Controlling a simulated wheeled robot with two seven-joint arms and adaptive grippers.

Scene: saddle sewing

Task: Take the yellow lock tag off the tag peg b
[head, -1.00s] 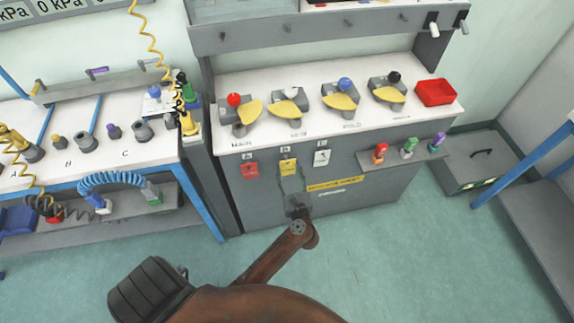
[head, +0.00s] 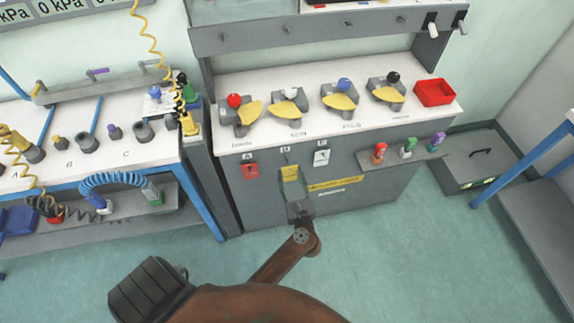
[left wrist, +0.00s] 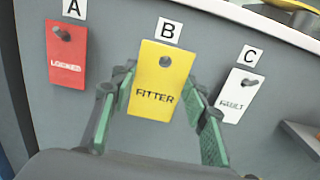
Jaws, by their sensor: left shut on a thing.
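The yellow tag (head: 290,173), marked FITTER, hangs upright below the B label (left wrist: 168,31) in front of the grey cabinet face. In the left wrist view the yellow tag (left wrist: 158,80) is between the green-padded fingers of my left gripper (left wrist: 161,88), which is shut on its sides. The tag's round hole shows grey, with no peg end standing out through it as on the neighbours. In the head view my left gripper (head: 293,190) reaches up to the tag from below. My right gripper is not in view.
A red LOCKED tag (left wrist: 66,52) hangs on the peg under A at the left. A white FAULT tag (left wrist: 236,95) hangs under C at the right. A small shelf with coloured plugs (head: 408,155) juts out farther right. The floor in front is clear.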

